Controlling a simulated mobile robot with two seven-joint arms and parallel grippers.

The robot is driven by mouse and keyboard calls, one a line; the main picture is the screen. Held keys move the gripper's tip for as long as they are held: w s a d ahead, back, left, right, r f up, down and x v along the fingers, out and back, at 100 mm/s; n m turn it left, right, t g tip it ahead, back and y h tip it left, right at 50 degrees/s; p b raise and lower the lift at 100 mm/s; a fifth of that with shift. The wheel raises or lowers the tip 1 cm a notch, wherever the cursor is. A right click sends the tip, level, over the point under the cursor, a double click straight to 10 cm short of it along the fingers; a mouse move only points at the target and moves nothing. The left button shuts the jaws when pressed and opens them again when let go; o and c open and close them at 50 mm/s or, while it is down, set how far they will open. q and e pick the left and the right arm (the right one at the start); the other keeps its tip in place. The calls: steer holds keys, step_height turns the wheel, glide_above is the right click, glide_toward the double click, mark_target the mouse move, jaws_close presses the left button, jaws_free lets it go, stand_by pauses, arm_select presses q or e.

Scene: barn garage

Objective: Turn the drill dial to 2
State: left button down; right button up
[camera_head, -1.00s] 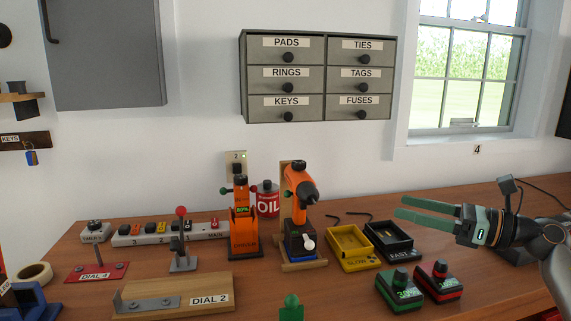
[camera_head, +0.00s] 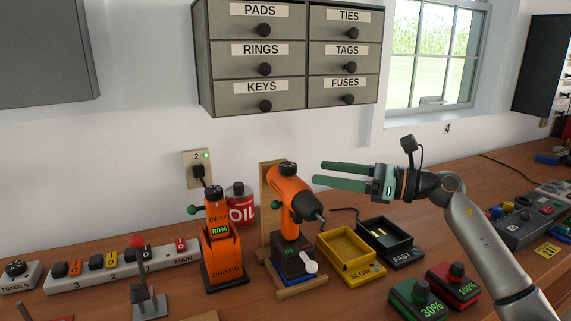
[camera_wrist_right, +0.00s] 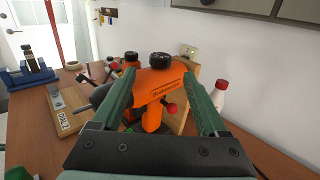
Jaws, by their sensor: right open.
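The orange drill (camera_head: 292,202) stands upright against a wooden holder, its chuck pointing right in the head view. A black dial (camera_head: 289,169) sits on top of it; its marks are too small to read. My right gripper (camera_head: 318,173) is open and empty, its green fingers pointing left just right of the drill's top, at about dial height. In the right wrist view the drill (camera_wrist_right: 155,85) and its black dial (camera_wrist_right: 159,59) show between the open fingers, ahead of them. I cannot tell any contact. My left gripper is not in view.
The orange driver (camera_head: 222,250) stands left of the drill, with a red oil can (camera_head: 240,205) behind. Yellow SLOW (camera_head: 350,255) and black FAST (camera_head: 390,243) trays lie to the right, below my arm.

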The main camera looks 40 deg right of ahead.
mark_target(287, 164)
steer(key=p+x, duration=0.1)
steer(key=x, duration=0.6)
steer(key=shift+w+a+r, duration=0.15)
steer(key=shift+w, duration=0.2)
steer(key=shift+p+x, duration=0.35)
steer(key=shift+x, duration=0.4)
jaws_close()
